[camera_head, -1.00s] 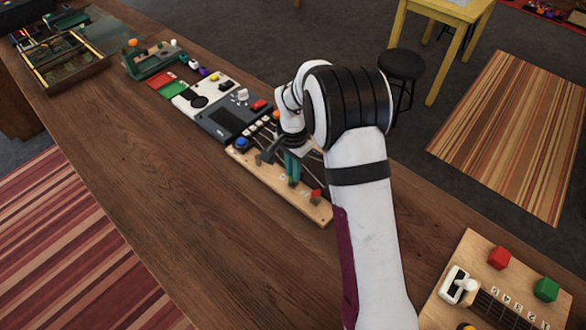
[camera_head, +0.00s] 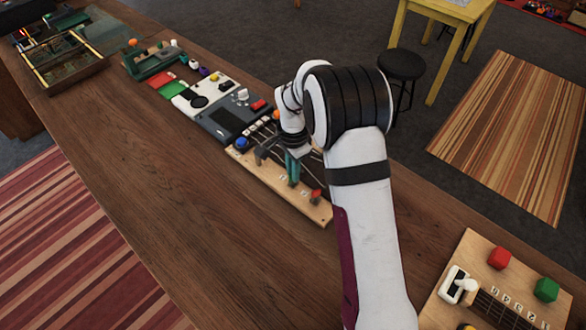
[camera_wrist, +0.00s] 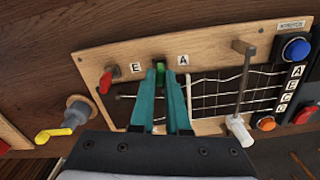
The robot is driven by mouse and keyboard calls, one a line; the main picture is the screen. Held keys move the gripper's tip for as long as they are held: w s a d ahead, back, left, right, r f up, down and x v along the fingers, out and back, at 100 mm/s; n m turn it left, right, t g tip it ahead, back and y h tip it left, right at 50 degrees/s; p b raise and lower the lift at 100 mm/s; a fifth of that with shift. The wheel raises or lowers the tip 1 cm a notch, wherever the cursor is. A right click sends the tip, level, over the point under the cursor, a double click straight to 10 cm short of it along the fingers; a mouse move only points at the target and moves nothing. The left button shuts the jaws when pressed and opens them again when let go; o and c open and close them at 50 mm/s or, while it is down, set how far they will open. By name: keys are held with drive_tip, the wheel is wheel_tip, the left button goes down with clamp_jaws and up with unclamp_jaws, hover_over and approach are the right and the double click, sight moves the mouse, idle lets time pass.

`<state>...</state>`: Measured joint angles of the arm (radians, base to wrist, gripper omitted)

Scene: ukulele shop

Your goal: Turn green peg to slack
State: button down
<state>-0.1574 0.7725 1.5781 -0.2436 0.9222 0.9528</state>
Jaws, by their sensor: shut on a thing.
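The green peg (camera_wrist: 160,64) stands on the wooden board (camera_wrist: 215,45) between the E and A labels, in the upper middle of the wrist view. The teal fingers of my gripper (camera_wrist: 163,78) are shut on it, one on each side, and hide much of it. In the head view my gripper (camera_head: 292,170) points down at the board (camera_head: 262,182), and the green peg cannot be made out there. A red peg (camera_wrist: 105,82) stands to the left, beside the E label, apart from my fingers; it also shows in the head view (camera_head: 315,195).
A blue button (camera_wrist: 297,48), an orange button (camera_wrist: 266,123) and a post with a white handle (camera_wrist: 240,130) are on the right. A yellow crank (camera_wrist: 55,133) is at left. Bare table (camera_head: 180,200) lies in front.

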drive_tip(key=c, duration=0.9)
unclamp_jaws()
drive_tip(key=shift+r, duration=0.15)
wheel_tip(320, 180, up, 16)
drive_tip(key=shift+f, duration=0.2)
drive_tip(key=s+d+r+n+y, duration=0.1)
drive_tip(key=s+d+r+n, duration=0.1)
drive_tip(key=s, duration=0.9)
drive_tip(key=s+d+r+n, duration=0.2)
drive_tip(key=s, duration=0.8)
drive_tip(key=s+f+n, duration=0.2)
drive_tip(key=s+f, duration=0.1)
drive_tip(key=s, duration=0.7)
drive_tip(key=shift+s+a+f+y, duration=0.15)
drive_tip(key=shift+s+f+y, duration=0.05)
drive_tip(key=shift+s+y, duration=0.2)
